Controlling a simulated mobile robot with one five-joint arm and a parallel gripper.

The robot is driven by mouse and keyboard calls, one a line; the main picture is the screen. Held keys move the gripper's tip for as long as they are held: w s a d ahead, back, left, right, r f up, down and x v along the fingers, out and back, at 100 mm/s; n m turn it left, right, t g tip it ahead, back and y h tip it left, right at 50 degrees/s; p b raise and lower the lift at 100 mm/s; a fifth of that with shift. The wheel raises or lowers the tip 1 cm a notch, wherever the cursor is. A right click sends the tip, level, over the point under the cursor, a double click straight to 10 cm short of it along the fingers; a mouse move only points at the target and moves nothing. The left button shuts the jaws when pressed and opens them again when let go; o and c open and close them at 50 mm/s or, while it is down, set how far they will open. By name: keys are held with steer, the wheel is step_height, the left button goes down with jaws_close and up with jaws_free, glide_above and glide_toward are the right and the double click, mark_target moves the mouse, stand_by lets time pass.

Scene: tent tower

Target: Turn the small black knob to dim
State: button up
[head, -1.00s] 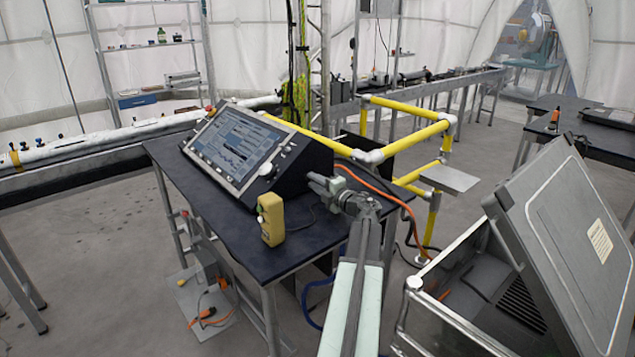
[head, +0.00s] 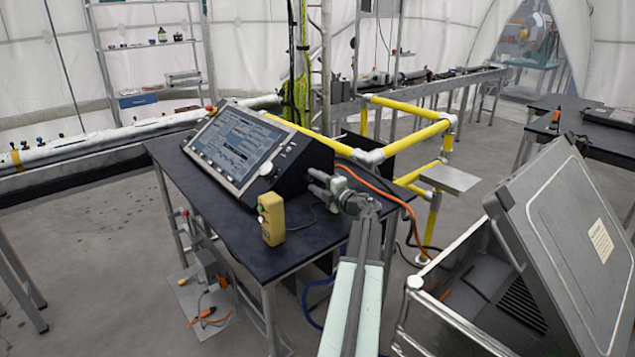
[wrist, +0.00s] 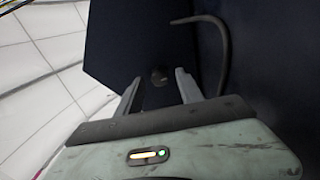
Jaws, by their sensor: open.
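A black console with a tilted screen (head: 237,146) stands on the dark table. In the wrist view, a small dark round knob (wrist: 157,77) sits on the console's dark side panel (wrist: 125,45). My gripper (wrist: 159,80) points at this panel with its two fingers apart. The knob appears between the fingertips, and no finger visibly touches it. I cannot tell the remaining distance to it. In the head view, my gripper (head: 318,183) is beside the console's right side, and the knob cannot be made out there.
A yellow handheld box (head: 271,219) stands near the front edge of the dark table (head: 215,205). A dark cable (wrist: 215,30) curves right of the knob. An orange cable (head: 375,184) runs behind my gripper. An open grey case (head: 560,240) is at right.

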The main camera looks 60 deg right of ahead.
steer(key=v, duration=0.7)
steer(key=shift+s+a, duration=0.15)
steer(key=shift+s, duration=0.2)
